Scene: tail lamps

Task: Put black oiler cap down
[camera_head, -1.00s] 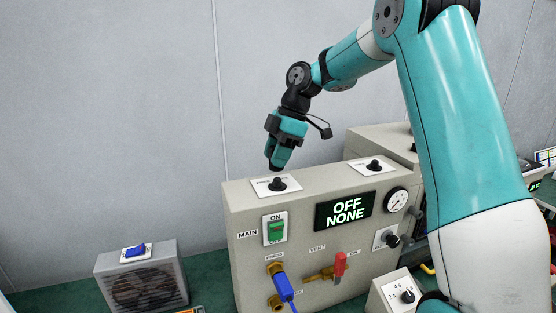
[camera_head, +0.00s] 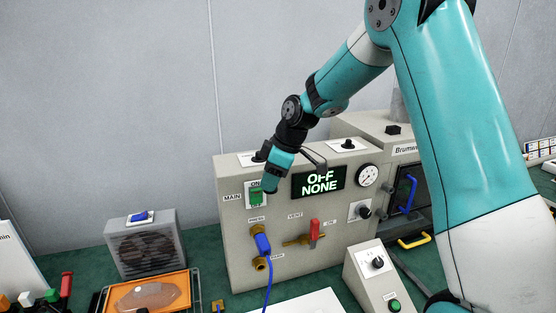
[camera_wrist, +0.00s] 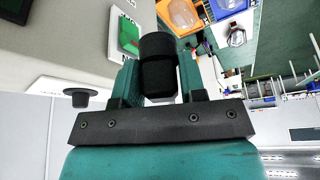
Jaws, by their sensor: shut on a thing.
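My gripper (camera_head: 271,183) hangs in front of the upper left face of the beige control box (camera_head: 228,232), pointing down and partly covering the area by the green main switch. In the wrist view its two teal fingers (camera_wrist: 158,85) are shut on a black cylindrical part, the black oiler cap (camera_wrist: 158,60), which has a wider end. In the head view only a small dark tip shows at the fingers, and I cannot tell the cap's outline there. The cap appears held clear of any surface.
An orange tray (camera_head: 112,296) and a grey fan unit (camera_head: 143,245) stand left. Green table shows between them.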

